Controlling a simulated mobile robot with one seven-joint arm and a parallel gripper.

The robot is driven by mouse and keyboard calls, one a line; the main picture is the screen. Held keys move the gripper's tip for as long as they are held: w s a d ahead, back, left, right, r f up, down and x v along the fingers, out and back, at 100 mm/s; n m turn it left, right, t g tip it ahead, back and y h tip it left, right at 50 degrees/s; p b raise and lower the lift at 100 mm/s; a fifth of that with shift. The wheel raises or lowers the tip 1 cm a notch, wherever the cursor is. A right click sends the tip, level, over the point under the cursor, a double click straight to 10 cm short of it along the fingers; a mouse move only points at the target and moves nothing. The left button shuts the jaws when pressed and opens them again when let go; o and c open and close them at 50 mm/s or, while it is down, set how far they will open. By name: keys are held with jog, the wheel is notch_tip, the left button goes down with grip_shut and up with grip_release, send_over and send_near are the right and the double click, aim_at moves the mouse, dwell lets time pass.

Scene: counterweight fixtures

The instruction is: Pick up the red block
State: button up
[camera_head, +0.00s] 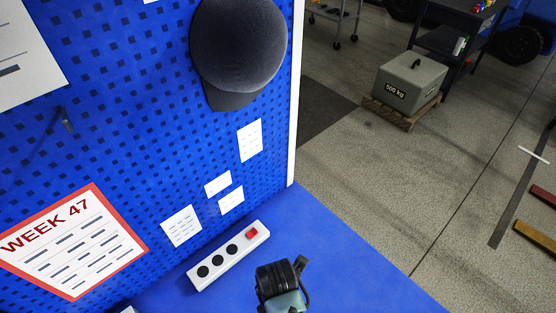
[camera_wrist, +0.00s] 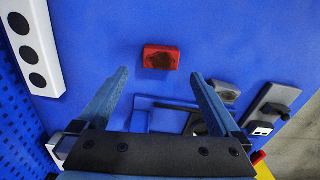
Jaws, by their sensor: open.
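The red block (camera_wrist: 161,57) lies on the blue work surface (camera_wrist: 100,30) in the wrist view, with a darker patch on its face. My gripper (camera_wrist: 160,74) is open, with its two blue fingers spread left and right. The block lies beyond the fingertips, roughly centred between them in the picture, and neither finger appears to touch it. Nothing is held between the fingers. The red block does not show in the head view.
A white power strip (camera_head: 228,256) lies beside the blue pegboard (camera_head: 150,140); it also shows in the wrist view (camera_wrist: 31,45). A small grey block (camera_wrist: 226,91) and a grey holder (camera_wrist: 270,108) lie right of my gripper. The surface around the red block is clear.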

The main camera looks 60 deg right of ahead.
notch_tip(320, 180, down, 3)
jog(key=shift+r, duration=0.15)
jog(key=shift+s+f+p, duration=0.1)
jog(key=shift+f+p, duration=0.2)
jog(key=shift+f, duration=2.3)
jog(key=c, duration=1.3)
jog(key=shift+c, duration=0.4)
jog(key=shift+r, duration=0.15)
